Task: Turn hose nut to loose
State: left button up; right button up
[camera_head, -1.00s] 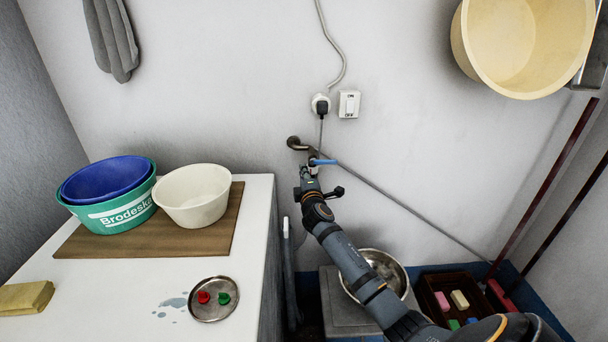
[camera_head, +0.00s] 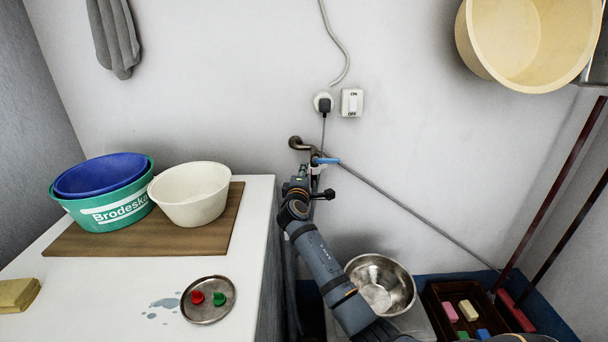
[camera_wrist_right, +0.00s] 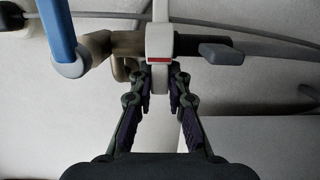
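The hose nut (camera_wrist_right: 160,48) is a white collar with a red mark, below the wall tap in the right wrist view. A dark grey tab (camera_wrist_right: 220,54) sticks out to its right. The tap has a blue lever (camera_head: 326,161), which also shows at the upper left of the wrist view. My right gripper (camera_wrist_right: 161,88) comes from below, its two fingers close in on both sides of the nut's pale lower part, seemingly touching it. In the head view the right gripper (camera_head: 306,178) largely hides the nut. My left gripper is not in view.
A white counter (camera_head: 90,290) at left holds stacked basins (camera_head: 105,190), a cream bowl (camera_head: 190,195) and a metal dish (camera_head: 208,300). A steel bowl (camera_head: 380,284) and a brown crate (camera_head: 436,296) stand low at right. A grey pipe (camera_head: 410,207) slopes along the wall.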

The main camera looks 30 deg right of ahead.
jog(key=o, duration=0.4)
jog(key=v, duration=1.2)
